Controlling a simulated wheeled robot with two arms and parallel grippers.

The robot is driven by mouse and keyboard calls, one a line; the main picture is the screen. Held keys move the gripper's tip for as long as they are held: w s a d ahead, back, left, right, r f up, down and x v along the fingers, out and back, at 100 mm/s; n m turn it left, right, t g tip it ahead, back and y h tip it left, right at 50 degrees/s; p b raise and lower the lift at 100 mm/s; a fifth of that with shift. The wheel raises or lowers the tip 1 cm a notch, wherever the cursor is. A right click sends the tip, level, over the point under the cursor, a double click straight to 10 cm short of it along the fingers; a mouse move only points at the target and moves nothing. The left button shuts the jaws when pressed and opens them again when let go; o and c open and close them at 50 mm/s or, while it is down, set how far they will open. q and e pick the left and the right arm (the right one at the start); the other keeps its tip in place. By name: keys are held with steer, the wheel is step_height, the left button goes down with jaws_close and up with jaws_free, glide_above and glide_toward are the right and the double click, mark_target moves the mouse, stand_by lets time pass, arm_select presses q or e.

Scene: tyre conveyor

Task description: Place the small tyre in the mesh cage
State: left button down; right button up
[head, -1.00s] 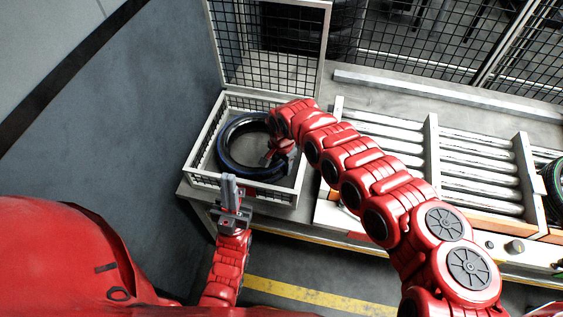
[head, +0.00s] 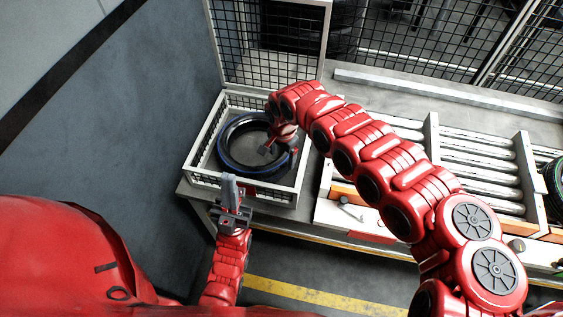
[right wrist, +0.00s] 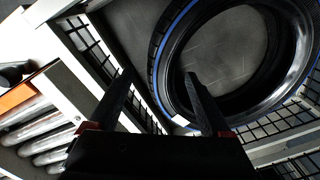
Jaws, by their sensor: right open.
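The small tyre (head: 224,152), black with a blue stripe, lies inside the mesh cage (head: 203,130), close to flat. My right gripper (head: 273,147) is open at the tyre's right side, reaching over the cage. In the right wrist view, the tyre (right wrist: 178,68) shows beyond the open fingers (right wrist: 158,77). One finger overlaps the tyre's ring in the picture and the other lies outside it. Whether they touch the tyre is unclear. My left gripper (head: 229,185) stands upright at the cage's front side, apart from the tyre; its finger gap is not clear.
A roller conveyor (head: 480,168) stands right of the cage, with another tyre (head: 555,185) at its right end. A raised mesh panel (head: 268,45) stands behind the cage.

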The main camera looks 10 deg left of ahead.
step_height(320, 180, up, 7)
steer(key=b, duration=0.1)
steer(key=shift+s, duration=0.25)
steer(key=shift+s+d+f, duration=0.1)
stand_by(0.3)
